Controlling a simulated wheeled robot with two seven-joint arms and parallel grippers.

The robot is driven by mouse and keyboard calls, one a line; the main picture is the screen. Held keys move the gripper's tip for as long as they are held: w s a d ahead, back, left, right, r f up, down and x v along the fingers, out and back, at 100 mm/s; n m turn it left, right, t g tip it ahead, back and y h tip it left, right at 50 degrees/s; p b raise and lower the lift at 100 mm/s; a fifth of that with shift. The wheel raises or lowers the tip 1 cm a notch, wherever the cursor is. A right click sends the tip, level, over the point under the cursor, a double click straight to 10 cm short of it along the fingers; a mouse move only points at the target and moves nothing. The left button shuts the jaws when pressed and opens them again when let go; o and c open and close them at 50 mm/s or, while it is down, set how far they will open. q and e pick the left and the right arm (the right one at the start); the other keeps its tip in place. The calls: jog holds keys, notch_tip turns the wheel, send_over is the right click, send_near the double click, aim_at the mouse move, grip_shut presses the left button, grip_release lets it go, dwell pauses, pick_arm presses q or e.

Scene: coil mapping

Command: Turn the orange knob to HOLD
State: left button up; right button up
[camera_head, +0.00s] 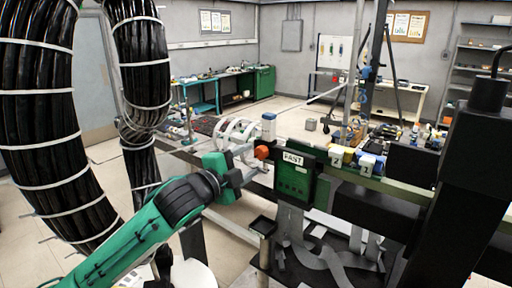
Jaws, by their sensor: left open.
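The orange knob (262,152) sits at the upper left of a dark green control box (293,182). A white label reading FAST (293,158) is to the right of the knob on the box. I cannot read a HOLD mark, and the knob's pointing direction is too small to tell. My left gripper (247,163) comes in from the lower left on a green and black arm. It is open, with its fingers just left of the knob. I cannot tell whether they touch it. My right gripper is not in view.
A rail (400,186) runs behind the box, with yellow and white numbered blocks (342,154) to the right. White coils (236,130) stand behind my gripper. A small black tray on a post (262,226) is below. Thick black cable bundles (40,120) hang at the left.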

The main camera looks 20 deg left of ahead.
aim_at(259, 154)
pick_arm(q)
jog(key=p+x, duration=0.1)
jog(key=x, duration=0.3)
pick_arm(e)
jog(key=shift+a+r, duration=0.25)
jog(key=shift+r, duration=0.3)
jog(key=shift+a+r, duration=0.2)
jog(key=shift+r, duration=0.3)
pick_arm(q)
jog(key=shift+c, duration=0.4)
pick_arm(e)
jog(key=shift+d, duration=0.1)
pick_arm(q)
jog(key=c, duration=0.9)
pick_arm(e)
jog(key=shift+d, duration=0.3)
